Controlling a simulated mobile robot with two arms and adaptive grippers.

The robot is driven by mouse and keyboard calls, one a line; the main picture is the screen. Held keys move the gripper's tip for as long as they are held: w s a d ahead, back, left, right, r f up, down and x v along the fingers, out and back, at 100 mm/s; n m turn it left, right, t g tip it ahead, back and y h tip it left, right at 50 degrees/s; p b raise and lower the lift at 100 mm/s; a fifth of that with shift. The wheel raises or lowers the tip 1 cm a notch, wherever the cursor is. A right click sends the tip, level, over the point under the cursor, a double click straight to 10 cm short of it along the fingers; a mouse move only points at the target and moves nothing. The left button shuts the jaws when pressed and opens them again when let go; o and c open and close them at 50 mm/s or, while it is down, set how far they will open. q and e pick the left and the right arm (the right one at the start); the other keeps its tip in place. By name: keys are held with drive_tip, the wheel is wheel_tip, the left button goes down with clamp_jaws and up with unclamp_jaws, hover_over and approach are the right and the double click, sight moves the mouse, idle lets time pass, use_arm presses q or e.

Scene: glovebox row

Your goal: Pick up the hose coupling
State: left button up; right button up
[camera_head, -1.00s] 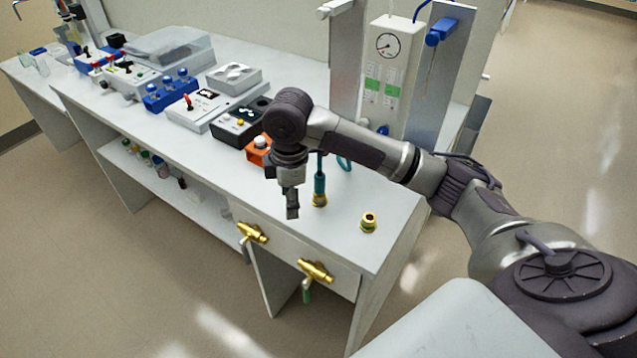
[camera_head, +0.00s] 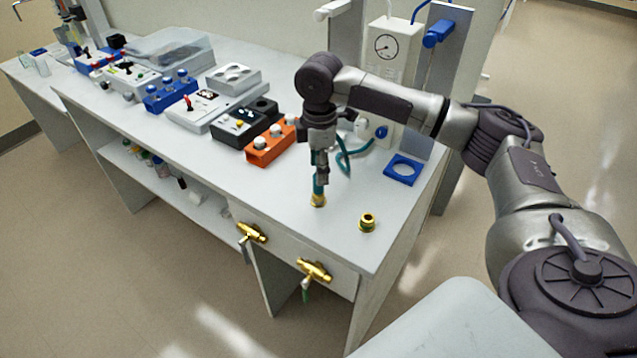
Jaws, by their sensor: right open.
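The hose coupling (camera_head: 318,200) stands upright on the white bench, a brass end under a teal sleeve, with a teal hose (camera_head: 347,158) curling behind it. My right gripper (camera_head: 321,179) points down at the teal sleeve and is open. Its fingers overlap the sleeve in the picture and hide part of it; I cannot tell if they touch it. A separate brass fitting (camera_head: 367,222) stands on the bench to the right. My left gripper is not in view.
An orange block with white knobs (camera_head: 272,142) and a black control box (camera_head: 245,122) stand left of the gripper. A blue square ring (camera_head: 403,170) lies to the right, by a gauge panel (camera_head: 388,60). Brass valves (camera_head: 315,270) stick out from the bench front.

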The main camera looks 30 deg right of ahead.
wheel_tip(320, 180, down, 5)
drive_tip(key=shift+s+f+p, duration=0.1)
drive_tip(key=shift+f+p, duration=0.05)
drive_tip(key=shift+p, duration=0.35)
drive_tip(key=shift+c, duration=0.2)
clamp_jaws()
